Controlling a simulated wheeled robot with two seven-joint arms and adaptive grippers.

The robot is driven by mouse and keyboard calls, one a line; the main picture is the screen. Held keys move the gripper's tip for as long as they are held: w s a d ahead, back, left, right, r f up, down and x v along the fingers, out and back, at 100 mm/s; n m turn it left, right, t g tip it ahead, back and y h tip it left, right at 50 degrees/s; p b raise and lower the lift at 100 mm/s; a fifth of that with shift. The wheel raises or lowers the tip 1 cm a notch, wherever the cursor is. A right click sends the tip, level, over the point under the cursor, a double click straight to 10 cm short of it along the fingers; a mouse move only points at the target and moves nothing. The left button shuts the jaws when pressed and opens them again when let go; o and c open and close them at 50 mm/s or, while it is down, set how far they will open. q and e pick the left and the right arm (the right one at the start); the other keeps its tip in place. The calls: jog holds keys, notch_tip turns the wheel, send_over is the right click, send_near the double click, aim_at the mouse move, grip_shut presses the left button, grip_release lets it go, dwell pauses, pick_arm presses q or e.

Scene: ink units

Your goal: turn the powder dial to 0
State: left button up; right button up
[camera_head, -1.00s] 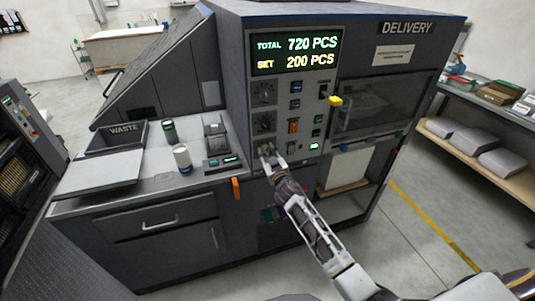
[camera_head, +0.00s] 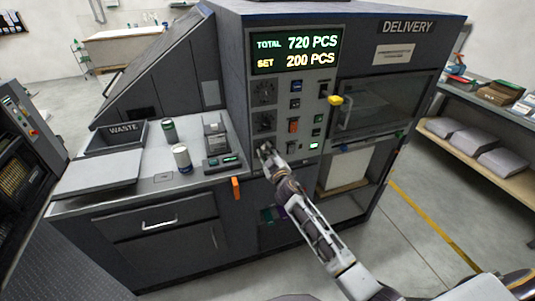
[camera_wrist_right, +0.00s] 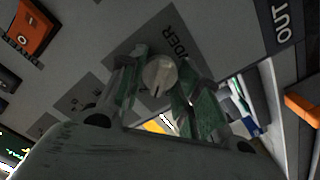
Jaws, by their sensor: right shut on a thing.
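The powder dial (camera_wrist_right: 160,74) is a small round grey knob with a dark pointer line, seen in the right wrist view against a dark label of which "DER" shows. My right gripper (camera_wrist_right: 163,88) is shut on this dial, with one finger on each side of it. In the head view my right gripper (camera_head: 266,151) is at the lower left of the control panel (camera_head: 306,104) and hides the dial there. The numbers around the dial cannot be read. My left gripper is not in view.
The display (camera_head: 297,52) reads total 720 PCS and set 200 PCS. Two dark dials (camera_head: 264,92) sit above my gripper, with an orange switch (camera_head: 293,126) to the right. An orange handle (camera_head: 236,188) sticks out below the worktop edge.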

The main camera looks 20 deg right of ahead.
jog(key=n, duration=0.4)
jog(key=shift+n, duration=1.8)
jog(key=o, duration=1)
jog(key=shift+o, duration=0.2)
jog(key=shift+s, duration=0.2)
jog(key=s, duration=1.1)
jog(key=shift+s+d, duration=0.2)
jog(key=shift+s, duration=0.1)
